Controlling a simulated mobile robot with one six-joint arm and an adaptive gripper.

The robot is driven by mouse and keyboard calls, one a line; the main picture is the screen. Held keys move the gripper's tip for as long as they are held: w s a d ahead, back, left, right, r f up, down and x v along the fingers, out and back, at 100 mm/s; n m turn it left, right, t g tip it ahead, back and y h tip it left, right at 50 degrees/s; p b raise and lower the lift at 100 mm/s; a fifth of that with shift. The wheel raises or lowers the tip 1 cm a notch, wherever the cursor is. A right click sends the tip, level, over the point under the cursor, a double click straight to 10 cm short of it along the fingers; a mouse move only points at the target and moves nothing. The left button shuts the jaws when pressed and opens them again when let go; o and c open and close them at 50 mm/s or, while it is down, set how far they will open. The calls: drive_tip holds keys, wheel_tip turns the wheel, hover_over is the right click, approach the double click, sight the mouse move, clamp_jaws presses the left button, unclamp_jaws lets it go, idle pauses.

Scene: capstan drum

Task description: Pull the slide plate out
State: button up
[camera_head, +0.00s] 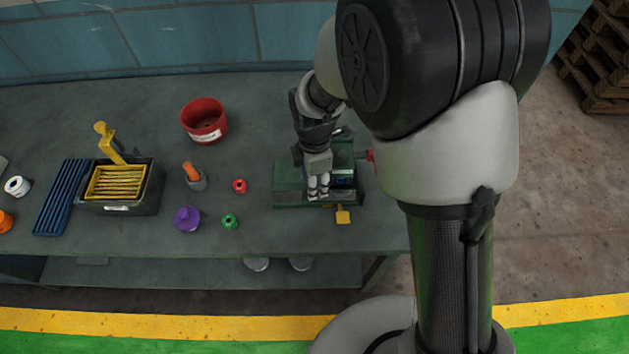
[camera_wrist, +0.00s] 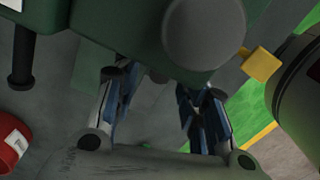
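A green machine (camera_head: 290,187) stands on the grey bench, with my arm above it hiding part of it. A yellow tab (camera_head: 343,215) sticks out at its front edge. It may belong to the slide plate, but I cannot see a plate clearly. In the wrist view the yellow tab (camera_wrist: 262,64) is at the right, beside the green housing (camera_wrist: 120,22) and a round grey drum end (camera_wrist: 204,30). My gripper (camera_head: 318,190) is over the machine's front, left of the tab. In the wrist view my gripper (camera_wrist: 156,88) has its fingers apart with nothing between them.
A red bucket (camera_head: 204,121), a black box with yellow strips (camera_head: 118,187), a purple knob-like piece (camera_head: 187,219), a red ring (camera_head: 239,186) and a green ring (camera_head: 230,221) stand left of the machine. A black-knobbed lever (camera_wrist: 20,60) projects from the housing. Bare bench lies between them.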

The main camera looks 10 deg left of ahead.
drive_tip(key=shift+f, duration=0.1)
drive_tip(key=shift+c, duration=0.3)
clamp_jaws()
idle(0.5)
